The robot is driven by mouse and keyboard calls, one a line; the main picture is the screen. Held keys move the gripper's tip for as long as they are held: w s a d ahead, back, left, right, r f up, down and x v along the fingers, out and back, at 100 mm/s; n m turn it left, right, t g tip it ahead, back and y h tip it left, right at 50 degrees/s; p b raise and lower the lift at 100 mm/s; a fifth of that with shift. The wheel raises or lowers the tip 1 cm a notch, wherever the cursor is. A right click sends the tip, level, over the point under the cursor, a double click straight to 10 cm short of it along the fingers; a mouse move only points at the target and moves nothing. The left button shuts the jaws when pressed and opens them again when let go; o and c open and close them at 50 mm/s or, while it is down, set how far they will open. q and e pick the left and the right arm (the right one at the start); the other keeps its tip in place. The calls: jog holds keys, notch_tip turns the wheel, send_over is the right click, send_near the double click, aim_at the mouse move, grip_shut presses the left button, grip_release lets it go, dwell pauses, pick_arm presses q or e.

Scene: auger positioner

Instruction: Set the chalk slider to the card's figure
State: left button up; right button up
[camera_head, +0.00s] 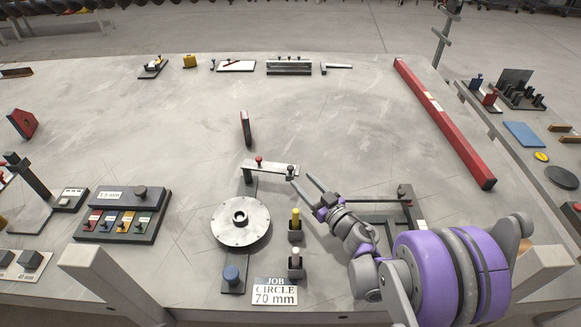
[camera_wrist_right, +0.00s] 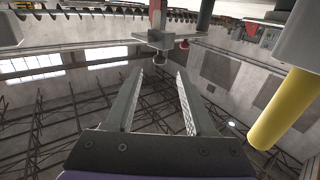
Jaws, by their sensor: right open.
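A card (camera_head: 275,291) at the table's front reads "JOB CIRCLE 70 mm". Behind it, a round metal disc (camera_head: 241,232) with a hub lies on a dark plate. A pale flat bar (camera_head: 271,167) crosses behind the disc and carries a red knob (camera_head: 259,160). A small dark slider (camera_head: 290,173) sits at the bar's right end; it seems to be the chalk slider. My right gripper (camera_head: 303,182) is open and empty, its fingertips just right of that slider. In the right wrist view the gripper (camera_wrist_right: 158,76) points toward a small knobbed part (camera_wrist_right: 160,40). My left gripper is out of view.
A long red beam (camera_head: 443,120) lies at the right. A labelled block case (camera_head: 123,213) stands at the left. The middle rear table is largely clear.

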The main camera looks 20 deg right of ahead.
aim_at(292, 169)
jog(key=p+x, duration=0.1)
jog(key=x, duration=0.6)
jog(key=shift+w, duration=0.4)
grip_shut()
dwell(0.9)
